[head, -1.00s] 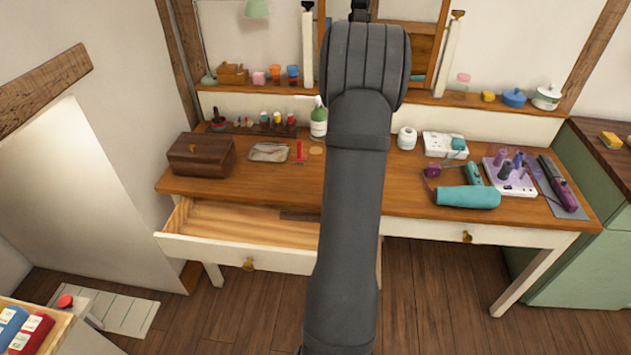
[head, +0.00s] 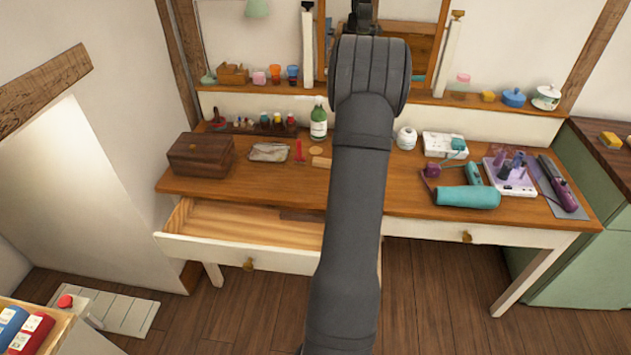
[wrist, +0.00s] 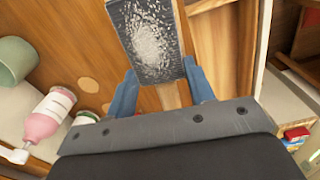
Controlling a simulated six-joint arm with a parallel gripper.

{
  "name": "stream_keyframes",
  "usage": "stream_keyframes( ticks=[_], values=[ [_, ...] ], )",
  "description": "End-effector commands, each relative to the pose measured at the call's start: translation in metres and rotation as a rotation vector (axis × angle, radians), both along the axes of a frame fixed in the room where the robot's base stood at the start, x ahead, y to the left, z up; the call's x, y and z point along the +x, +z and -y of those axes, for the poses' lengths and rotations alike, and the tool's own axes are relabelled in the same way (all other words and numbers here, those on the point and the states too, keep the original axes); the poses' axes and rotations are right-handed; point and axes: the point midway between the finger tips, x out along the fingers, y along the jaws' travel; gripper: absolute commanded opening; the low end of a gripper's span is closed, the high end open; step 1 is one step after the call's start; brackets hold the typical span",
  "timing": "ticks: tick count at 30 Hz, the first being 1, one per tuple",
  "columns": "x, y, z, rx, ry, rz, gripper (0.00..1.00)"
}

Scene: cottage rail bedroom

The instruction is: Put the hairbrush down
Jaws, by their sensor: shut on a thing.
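The hairbrush (wrist: 152,40) shows in the wrist view, with a dark rectangular head and pale bristles facing the camera. Its wooden handle (wrist: 169,96) runs down between the blue fingers of my gripper (wrist: 164,88), which is shut on it. The brush is over the wooden dressing table (head: 270,187), close to the open drawer (head: 240,222); I cannot tell whether it touches the top. In the head view my arm hides the gripper and most of the brush. A small pale wooden piece (head: 321,162) shows beside the arm, perhaps part of the brush.
A teal hairdryer (head: 467,196) lies to the right. Bare tabletop shows at the front left.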

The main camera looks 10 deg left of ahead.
Motion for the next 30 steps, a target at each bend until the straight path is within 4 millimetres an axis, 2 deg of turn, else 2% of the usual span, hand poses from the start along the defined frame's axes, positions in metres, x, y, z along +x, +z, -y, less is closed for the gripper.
stream_keyframes(
  ticks=[5, 8, 18, 21, 25, 30],
  values=[
    [0.006, 0.003, 0.000, 0.000, 0.094, 0.000, 0.22],
    [0.011, -0.003, -0.010, 0.000, 0.111, 0.000, 0.22],
    [0.040, -0.048, -0.078, 0.000, 0.112, -0.001, 0.22],
    [0.047, -0.058, -0.093, 0.000, 0.110, 0.000, 0.22],
    [0.052, -0.065, -0.103, 0.000, 0.108, 0.001, 0.22],
    [0.053, -0.076, -0.105, 0.000, 0.106, -0.002, 0.22]
  ],
)
